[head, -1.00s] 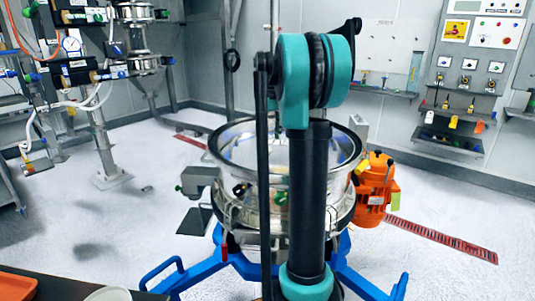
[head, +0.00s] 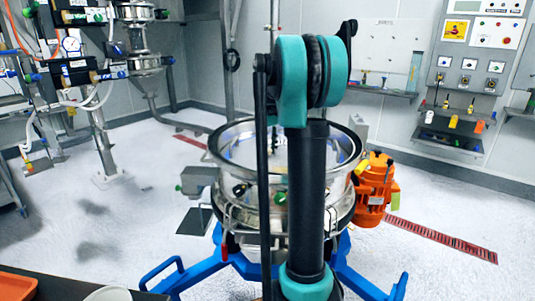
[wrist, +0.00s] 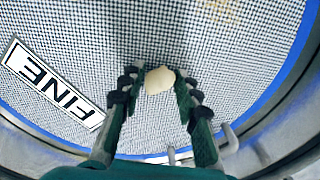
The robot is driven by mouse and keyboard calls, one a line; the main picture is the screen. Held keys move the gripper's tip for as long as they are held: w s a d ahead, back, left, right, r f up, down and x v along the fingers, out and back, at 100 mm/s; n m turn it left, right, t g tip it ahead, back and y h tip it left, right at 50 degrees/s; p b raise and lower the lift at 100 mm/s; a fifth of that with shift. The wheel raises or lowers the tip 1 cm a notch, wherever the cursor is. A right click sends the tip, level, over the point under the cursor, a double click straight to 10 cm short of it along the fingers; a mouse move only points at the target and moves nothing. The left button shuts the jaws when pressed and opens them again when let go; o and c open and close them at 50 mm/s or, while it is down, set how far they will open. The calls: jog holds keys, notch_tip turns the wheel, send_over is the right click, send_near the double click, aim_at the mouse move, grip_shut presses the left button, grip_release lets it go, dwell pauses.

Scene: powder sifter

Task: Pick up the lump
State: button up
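In the wrist view, a pale cream lump (wrist: 159,80) sits between the tips of my gripper (wrist: 160,78). Both dark green fingers lie against its sides and it fills the gap between them. Behind it is the fine sieve mesh (wrist: 230,65); I cannot tell whether the lump touches the mesh. In the head view, my arm stands in front of the steel sifter (head: 235,195), and my gripper and the lump are hidden.
A white label reading FINE (wrist: 53,83) lies at the mesh's left. A blurred tan patch (wrist: 221,9) shows at its top. The sifter's steel rim (head: 345,152) surrounds the area. An orange motor (head: 376,190) and blue legs (head: 172,278) flank the sifter.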

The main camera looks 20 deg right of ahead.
jog(key=c, duration=0.4)
jog(key=shift+o, duration=0.2)
jog(key=shift+r, duration=0.15)
